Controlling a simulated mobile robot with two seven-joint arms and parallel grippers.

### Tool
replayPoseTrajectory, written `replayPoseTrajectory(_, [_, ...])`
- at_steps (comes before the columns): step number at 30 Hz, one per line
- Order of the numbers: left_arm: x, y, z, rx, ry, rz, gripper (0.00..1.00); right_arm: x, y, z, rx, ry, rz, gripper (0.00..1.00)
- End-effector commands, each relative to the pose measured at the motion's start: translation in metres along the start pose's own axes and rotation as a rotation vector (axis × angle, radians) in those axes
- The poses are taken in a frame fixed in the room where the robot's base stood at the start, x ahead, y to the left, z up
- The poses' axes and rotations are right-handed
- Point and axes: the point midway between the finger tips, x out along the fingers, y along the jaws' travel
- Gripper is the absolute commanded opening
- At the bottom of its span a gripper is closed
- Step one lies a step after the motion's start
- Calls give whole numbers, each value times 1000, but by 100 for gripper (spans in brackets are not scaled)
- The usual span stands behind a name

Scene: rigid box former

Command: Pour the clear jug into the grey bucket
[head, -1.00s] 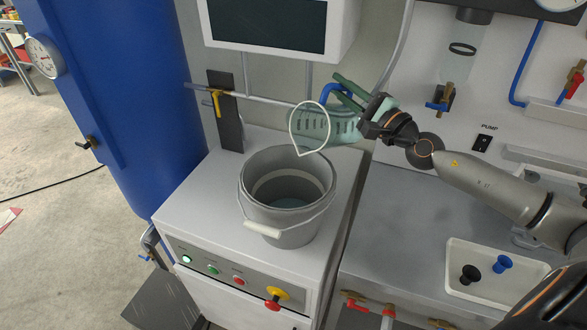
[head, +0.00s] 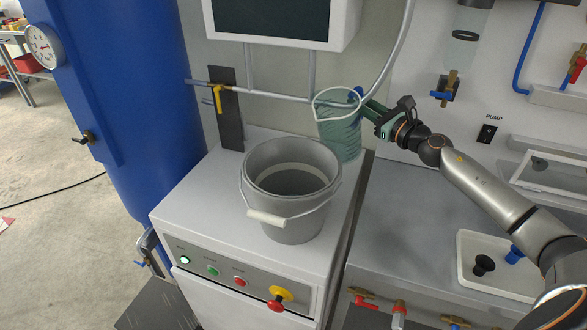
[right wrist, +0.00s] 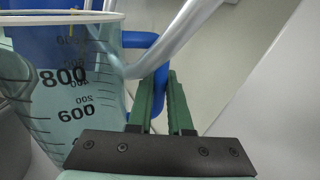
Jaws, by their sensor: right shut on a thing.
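The clear jug (head: 338,128), tinted teal, is held nearly upright behind and right of the bucket's rim. It also shows in the right wrist view (right wrist: 105,100), with its printed scale and a blue handle (right wrist: 150,40). My right gripper (head: 371,109) is shut on that handle; its green fingers show in the right wrist view (right wrist: 166,85). I cannot tell how much liquid the jug holds. The grey bucket (head: 290,222) stands upright on the white cabinet, its bail hanging at the front. Its inside looks shaded and I cannot make out a liquid level. My left gripper is not in view.
The white cabinet (head: 190,225) has buttons and a red knob in front. A monitor (head: 275,20) and a horizontal pipe (head: 270,94) are behind. A blue tank (head: 110,110) stands left. A white tray (head: 480,285) lies on the grey bench at right.

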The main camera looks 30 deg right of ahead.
Motion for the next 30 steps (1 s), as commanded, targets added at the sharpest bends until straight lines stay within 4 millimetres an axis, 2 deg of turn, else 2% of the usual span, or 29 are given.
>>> replayPoseTrajectory(3, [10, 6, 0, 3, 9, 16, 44, 0, 4, -20, 49, 8, -1, 0])
replayPoseTrajectory(18, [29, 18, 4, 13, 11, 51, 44, 0, 19, -80, 240, 44, 5, 0])
replayPoseTrajectory(25, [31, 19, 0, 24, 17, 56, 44, -1, 22, -91, 281, 52, 5, 0])
replayPoseTrajectory(30, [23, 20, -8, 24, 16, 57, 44, 0, 19, -79, 288, 53, 6, 0])
